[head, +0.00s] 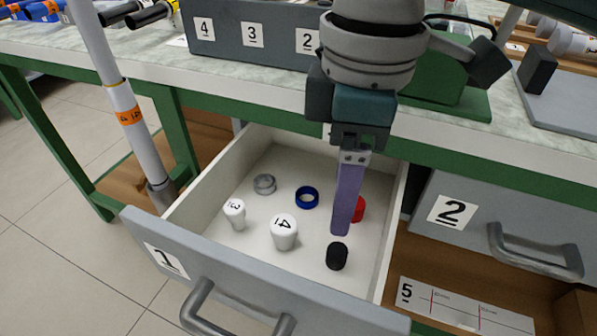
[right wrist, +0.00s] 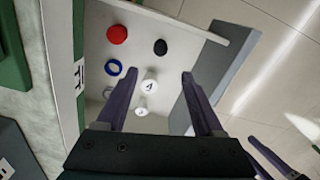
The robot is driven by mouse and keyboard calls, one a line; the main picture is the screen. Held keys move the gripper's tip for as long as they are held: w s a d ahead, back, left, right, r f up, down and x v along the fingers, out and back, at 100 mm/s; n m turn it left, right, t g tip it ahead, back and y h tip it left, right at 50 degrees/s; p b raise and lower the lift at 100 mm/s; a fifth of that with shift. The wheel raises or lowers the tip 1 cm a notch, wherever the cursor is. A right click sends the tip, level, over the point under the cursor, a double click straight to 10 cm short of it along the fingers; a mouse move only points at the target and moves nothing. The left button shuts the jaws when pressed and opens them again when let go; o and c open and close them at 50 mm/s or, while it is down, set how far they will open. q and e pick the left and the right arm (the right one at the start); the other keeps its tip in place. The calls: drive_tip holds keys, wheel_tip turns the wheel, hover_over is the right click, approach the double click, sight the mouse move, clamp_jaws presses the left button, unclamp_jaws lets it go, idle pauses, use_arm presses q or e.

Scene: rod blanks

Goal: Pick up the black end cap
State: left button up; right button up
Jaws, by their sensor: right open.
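The black end cap (head: 337,256) stands on the floor of the open drawer 1, near its front right. It also shows in the right wrist view (right wrist: 160,47), beyond my fingertips. My right gripper (head: 342,232) points down into the drawer, above the cap in the head view. In the right wrist view its two purple fingers (right wrist: 159,75) are apart with nothing held between them. In the head view one finger hides the other and partly covers the red cap (head: 358,209). Purple finger parts, seemingly of my left gripper (right wrist: 268,153), show at the lower right of the wrist view.
The drawer (head: 168,262) also holds a blue ring (head: 307,197), a grey ring (head: 265,184) and white plugs marked 3 (head: 235,214) and 4 (head: 284,231). Its walls surround the parts. The green-framed bench (head: 225,79) lies behind; drawer 2 (head: 490,235) is at right.

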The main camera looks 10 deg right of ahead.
drive_tip(key=shift+w+d+f+b, duration=0.15)
drive_tip(key=shift+f+b, duration=0.1)
drive_tip(key=shift+f, duration=0.25)
drive_tip(key=shift+w+d+f+b, duration=0.1)
drive_tip(key=shift+w+f+b, duration=0.1)
drive_tip(key=shift+f, duration=0.25)
drive_tip(key=b, duration=0.2)
hover_over(338, 249)
drive_tip(key=f, duration=0.4)
drive_tip(key=shift+w+f, duration=0.2)
drive_tip(key=shift+w, duration=0.1)
drive_tip(key=f+b, duration=0.2)
drive_tip(key=f, duration=0.1)
drive_tip(key=f+b, duration=0.1)
drive_tip(key=f, duration=0.1)
drive_tip(key=shift+s, duration=0.4)
use_arm(q)
wheel_tip(338, 249, down, 7)
drive_tip(key=shift+f, duration=0.2)
drive_tip(key=shift+a, duration=0.1)
use_arm(e)
clamp_jaws()
